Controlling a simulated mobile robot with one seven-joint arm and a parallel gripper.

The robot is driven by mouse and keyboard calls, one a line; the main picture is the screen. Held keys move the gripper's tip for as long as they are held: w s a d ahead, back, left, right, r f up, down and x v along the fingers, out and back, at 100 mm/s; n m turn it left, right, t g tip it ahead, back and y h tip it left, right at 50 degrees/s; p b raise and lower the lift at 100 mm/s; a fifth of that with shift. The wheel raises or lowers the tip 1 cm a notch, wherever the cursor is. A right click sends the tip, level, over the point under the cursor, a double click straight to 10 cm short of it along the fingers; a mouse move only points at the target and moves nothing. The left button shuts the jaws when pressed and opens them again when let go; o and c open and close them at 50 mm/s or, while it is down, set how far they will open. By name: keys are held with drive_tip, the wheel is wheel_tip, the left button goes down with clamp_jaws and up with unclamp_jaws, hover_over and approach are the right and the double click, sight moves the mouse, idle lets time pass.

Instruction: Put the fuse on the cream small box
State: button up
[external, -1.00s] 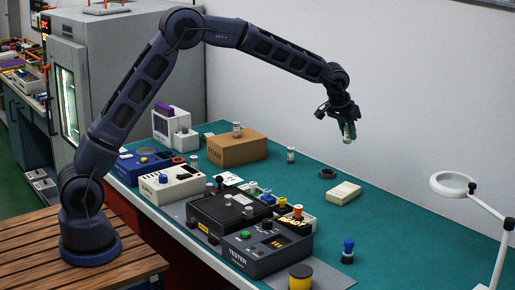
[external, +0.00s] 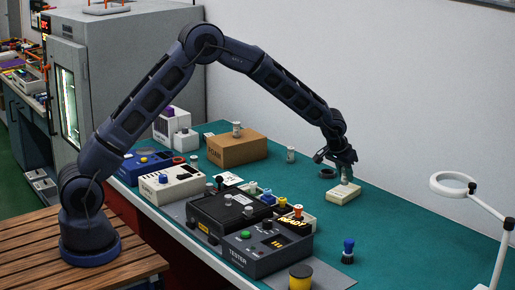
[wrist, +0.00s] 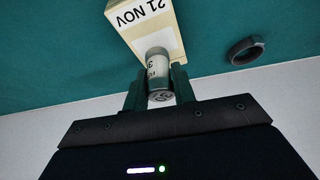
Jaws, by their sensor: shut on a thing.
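The cream small box (external: 343,194) lies on the teal bench mat at the right of the external view. It also shows in the wrist view (wrist: 158,38), with "21 NOV" printed on its label. My gripper (external: 344,176) is right above this box. In the wrist view my gripper (wrist: 157,84) is shut on the fuse (wrist: 158,68), a small white cylinder with grey metal ends. The fuse (external: 345,175) is upright at the box's top in the external view. I cannot tell whether its lower end touches the box.
A dark ring (external: 327,172) lies just beside the cream box. Another white cylinder (external: 291,154) stands on the mat, and one (external: 236,129) stands on the brown cardboard box (external: 238,149). A tester (external: 267,248) stands nearer. A magnifier lamp (external: 452,185) is at right.

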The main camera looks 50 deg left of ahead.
drive_tip(key=shift+f, duration=0.85)
drive_tip(key=shift+f, duration=0.1)
drive_tip(key=o, duration=1)
